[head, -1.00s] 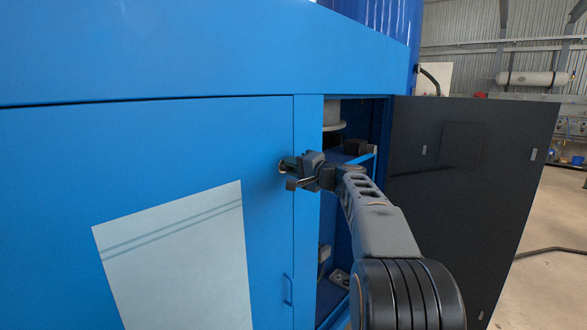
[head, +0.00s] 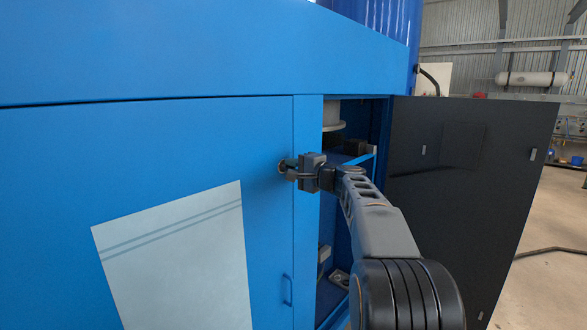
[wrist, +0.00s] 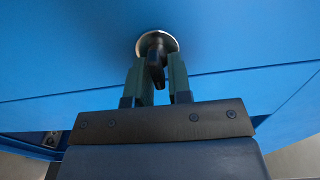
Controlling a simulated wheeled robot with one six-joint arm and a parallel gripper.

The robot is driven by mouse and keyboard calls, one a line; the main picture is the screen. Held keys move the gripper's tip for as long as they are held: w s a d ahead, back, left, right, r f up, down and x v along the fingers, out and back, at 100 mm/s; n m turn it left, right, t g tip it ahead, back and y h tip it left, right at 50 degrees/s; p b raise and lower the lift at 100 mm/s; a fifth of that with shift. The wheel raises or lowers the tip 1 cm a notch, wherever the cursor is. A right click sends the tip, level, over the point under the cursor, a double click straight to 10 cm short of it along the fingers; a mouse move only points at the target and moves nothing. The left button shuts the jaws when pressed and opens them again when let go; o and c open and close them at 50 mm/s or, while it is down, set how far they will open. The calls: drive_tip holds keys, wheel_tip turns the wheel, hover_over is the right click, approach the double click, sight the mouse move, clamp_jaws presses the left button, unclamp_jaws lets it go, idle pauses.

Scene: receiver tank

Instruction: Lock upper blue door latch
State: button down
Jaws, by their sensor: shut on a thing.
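The blue door (head: 150,150) is closed flat beside the frame post. Its upper latch (wrist: 155,48) is a dark knob on a round light plate near the door's edge. My gripper (wrist: 158,78) has its two greenish fingers on either side of the latch knob, shut on it. In the head view my gripper (head: 287,168) reaches the door's right edge from the right and its fingers mostly cover the latch (head: 282,169).
A blue handle (head: 287,290) sits lower on the door, and a pale panel (head: 175,260) is to its left. To the right is an open compartment with a dark door (head: 470,190) swung wide. My arm crosses in front of this opening.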

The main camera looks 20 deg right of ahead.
drive_tip(key=c, duration=1.2)
unclamp_jaws()
drive_tip(key=shift+s, duration=0.1)
drive_tip(key=b+v, duration=0.2)
drive_tip(key=v, duration=1.1)
drive_tip(key=shift+s+d, duration=0.2)
drive_tip(key=shift+s, duration=0.05)
